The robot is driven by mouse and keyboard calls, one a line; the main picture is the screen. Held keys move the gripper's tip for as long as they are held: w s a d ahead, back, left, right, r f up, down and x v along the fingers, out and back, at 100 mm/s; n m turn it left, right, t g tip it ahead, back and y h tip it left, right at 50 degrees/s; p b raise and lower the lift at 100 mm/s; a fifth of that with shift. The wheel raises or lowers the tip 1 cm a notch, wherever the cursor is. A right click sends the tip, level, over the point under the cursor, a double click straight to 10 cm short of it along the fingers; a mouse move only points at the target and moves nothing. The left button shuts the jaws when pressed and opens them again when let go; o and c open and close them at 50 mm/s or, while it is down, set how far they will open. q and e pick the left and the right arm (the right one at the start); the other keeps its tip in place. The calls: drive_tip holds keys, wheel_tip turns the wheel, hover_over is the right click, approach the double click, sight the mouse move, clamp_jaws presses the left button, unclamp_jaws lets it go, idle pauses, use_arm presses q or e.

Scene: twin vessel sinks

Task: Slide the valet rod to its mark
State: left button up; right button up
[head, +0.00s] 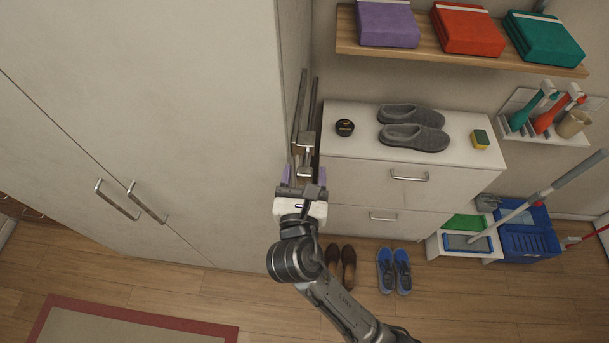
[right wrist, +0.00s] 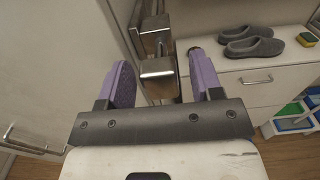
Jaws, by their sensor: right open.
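The valet rod (head: 306,140) shows as brushed-metal block pieces with a slim dark bar, beside the wardrobe's side panel. In the right wrist view its blocky end (right wrist: 157,72) lies between my purple finger pads, with another metal block beyond it. The mark cannot be made out in either view. My left gripper is not in view.
The wardrobe (head: 150,130) with two bar handles stands close on the left. A white drawer cabinet (head: 345,165) on the right carries grey slippers (head: 412,138), a black tin (head: 345,127) and a sponge (head: 479,139). Shoes (head: 394,268) stand on the floor below.

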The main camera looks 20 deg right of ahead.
drive_tip(key=shift+c, duration=0.4)
clamp_jaws()
